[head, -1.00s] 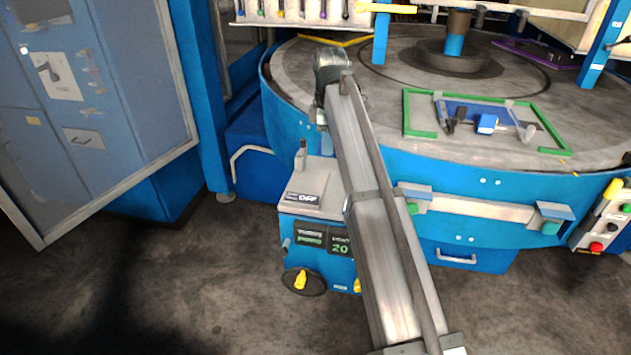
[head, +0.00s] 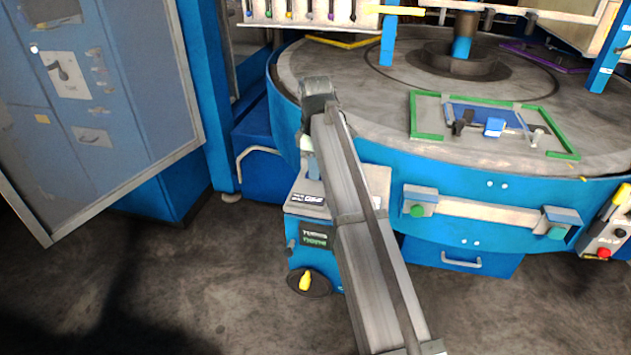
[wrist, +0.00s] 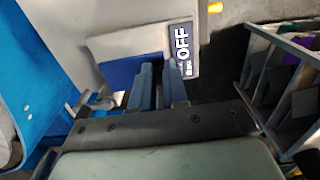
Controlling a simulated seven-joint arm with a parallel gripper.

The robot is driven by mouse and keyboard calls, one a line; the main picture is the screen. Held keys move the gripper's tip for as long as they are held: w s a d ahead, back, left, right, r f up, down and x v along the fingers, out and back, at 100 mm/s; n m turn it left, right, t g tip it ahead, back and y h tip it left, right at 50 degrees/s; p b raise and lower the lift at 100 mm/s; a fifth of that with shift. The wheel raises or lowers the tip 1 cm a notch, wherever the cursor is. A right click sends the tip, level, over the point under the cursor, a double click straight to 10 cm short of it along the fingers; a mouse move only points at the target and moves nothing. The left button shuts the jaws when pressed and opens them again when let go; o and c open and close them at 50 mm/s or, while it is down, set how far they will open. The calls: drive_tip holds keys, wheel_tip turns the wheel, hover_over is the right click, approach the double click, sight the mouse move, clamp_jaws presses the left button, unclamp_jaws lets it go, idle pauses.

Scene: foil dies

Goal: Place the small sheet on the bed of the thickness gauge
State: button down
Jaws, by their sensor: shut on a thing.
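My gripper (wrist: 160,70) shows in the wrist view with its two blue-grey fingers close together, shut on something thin. Beyond the fingertips is a light grey plate (wrist: 125,43) beside a dark panel reading OFF (wrist: 181,48). A blue patch (wrist: 117,73) lies just left of the fingers; I cannot tell whether it is sheet or housing. In the head view the OFF panel (head: 308,198) tops a blue-fronted unit, perhaps the thickness gauge, partly hidden by my arm.
A large blue round table (head: 385,170) with a grey top stands behind. A green frame (head: 413,115) with small tools lies on it. A blue cabinet (head: 80,110) stands at left. In the wrist view, a rack (wrist: 262,75) with dark and purple pieces is at right.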

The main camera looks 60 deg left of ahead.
sight(316, 193)
drive_tip(key=shift+f, duration=2.3)
drive_tip(key=shift+f, duration=0.1)
drive_tip(key=c, duration=1.1)
unclamp_jaws()
drive_tip(key=shift+c, duration=0.2)
wheel_tip(316, 193, up, 12)
drive_tip(key=shift+r, duration=0.15)
